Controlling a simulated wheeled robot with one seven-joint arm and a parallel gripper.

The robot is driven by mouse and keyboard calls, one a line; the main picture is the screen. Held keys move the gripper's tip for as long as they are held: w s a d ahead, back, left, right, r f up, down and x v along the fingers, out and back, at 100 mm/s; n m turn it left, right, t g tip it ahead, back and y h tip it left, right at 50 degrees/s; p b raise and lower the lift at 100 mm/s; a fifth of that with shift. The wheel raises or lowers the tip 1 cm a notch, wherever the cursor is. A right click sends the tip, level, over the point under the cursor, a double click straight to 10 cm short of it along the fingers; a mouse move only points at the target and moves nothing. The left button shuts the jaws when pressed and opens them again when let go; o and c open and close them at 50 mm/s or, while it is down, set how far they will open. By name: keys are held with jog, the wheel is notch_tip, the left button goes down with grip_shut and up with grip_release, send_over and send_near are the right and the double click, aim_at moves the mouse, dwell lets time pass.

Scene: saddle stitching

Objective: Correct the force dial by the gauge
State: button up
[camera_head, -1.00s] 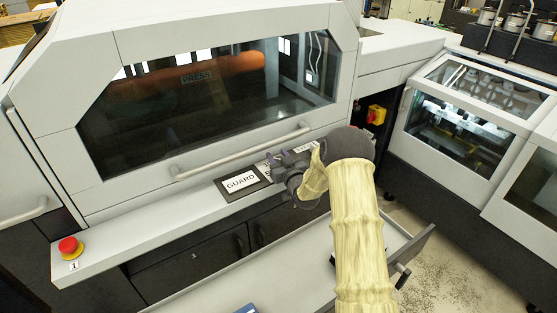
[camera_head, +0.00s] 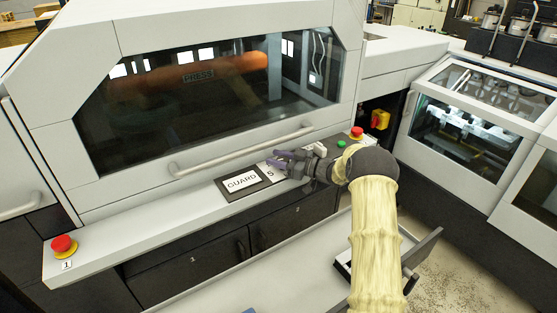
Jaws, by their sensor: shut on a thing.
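My gripper (camera_head: 281,160) is over the press's front ledge, right of the GUARD panel, with its purplish-grey tips toward the left. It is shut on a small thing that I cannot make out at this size. A white label with a 5 (camera_head: 270,173) shows on the ledge just below the fingers. I cannot make out a force dial or a gauge for certain; my gripper and wrist cover part of the ledge.
The GUARD panel (camera_head: 242,182) lies left of my gripper. The press handle (camera_head: 240,152) runs close behind it. A green button (camera_head: 340,144) and a red button (camera_head: 357,132) are to the right, another red button (camera_head: 63,243) far left. An open drawer (camera_head: 222,285) is below.

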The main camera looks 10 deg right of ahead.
jog(key=shift+s+n+g+y+b, duration=0.1)
jog(key=shift+n+g+y+b, duration=0.2)
jog(key=shift+n+g+y, duration=0.75)
jog(key=shift+a+r+g+h, duration=0.1)
jog(key=shift+g+h, duration=0.15)
jog(key=shift+g, duration=0.3)
jog(key=o, duration=1)
jog(key=shift+c, duration=0.2)
jog(key=b+v, duration=0.3)
jog(key=v, duration=1.4)
jog(key=shift+d, duration=0.25)
